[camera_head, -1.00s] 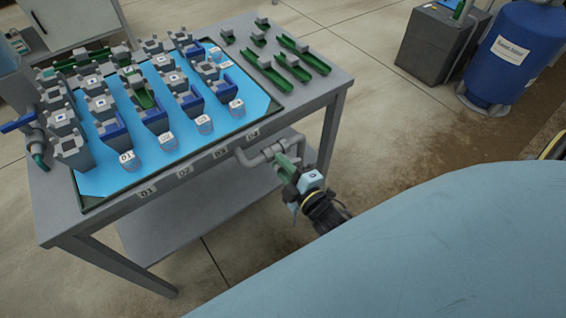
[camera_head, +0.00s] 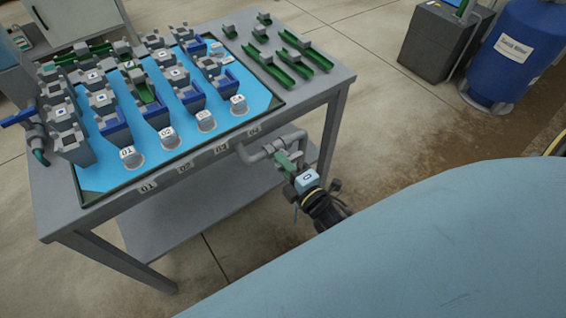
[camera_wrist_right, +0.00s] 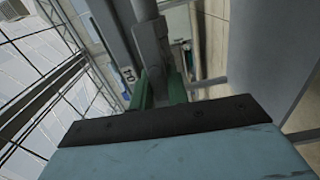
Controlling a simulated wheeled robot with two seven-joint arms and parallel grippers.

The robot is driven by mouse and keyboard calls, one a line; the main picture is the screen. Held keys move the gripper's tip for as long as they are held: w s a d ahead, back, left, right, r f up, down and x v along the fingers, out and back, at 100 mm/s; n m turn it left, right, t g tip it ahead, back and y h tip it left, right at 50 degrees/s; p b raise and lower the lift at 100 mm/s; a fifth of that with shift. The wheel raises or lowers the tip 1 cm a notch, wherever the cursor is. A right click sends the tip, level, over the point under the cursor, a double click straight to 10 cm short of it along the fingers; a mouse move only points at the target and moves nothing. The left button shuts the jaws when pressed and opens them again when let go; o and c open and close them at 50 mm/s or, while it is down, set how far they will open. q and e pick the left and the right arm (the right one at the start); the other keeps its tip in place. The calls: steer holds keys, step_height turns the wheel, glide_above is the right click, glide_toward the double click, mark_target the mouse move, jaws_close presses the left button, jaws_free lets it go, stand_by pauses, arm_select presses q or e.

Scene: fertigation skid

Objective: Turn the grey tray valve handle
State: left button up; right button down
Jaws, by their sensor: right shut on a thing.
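A grey pipe (camera_head: 256,153) comes out under the front right edge of the table. The grey handle (camera_wrist_right: 151,45) stands between the green fingers in the right wrist view. My right gripper (camera_head: 288,161) is at the end of this pipe, and its fingers also show in the right wrist view (camera_wrist_right: 160,88). It is shut on the handle. The fingers cover the lower part of the handle. The blue tray (camera_head: 105,180) lies on the table above, with grey and blue blocks in it. My left gripper is not in view.
The grey table (camera_head: 60,215) has a lower shelf (camera_head: 165,225) and a leg close to the right gripper. A pipe with a blue lever (camera_head: 18,118) is at its left end. Green channels (camera_head: 270,68) lie at its right. A blue drum (camera_head: 515,55) stands far right.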

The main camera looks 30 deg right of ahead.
steer(key=c, duration=1.5)
jaws_free()
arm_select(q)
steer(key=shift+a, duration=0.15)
arm_select(e)
steer(key=shift+o, duration=0.7)
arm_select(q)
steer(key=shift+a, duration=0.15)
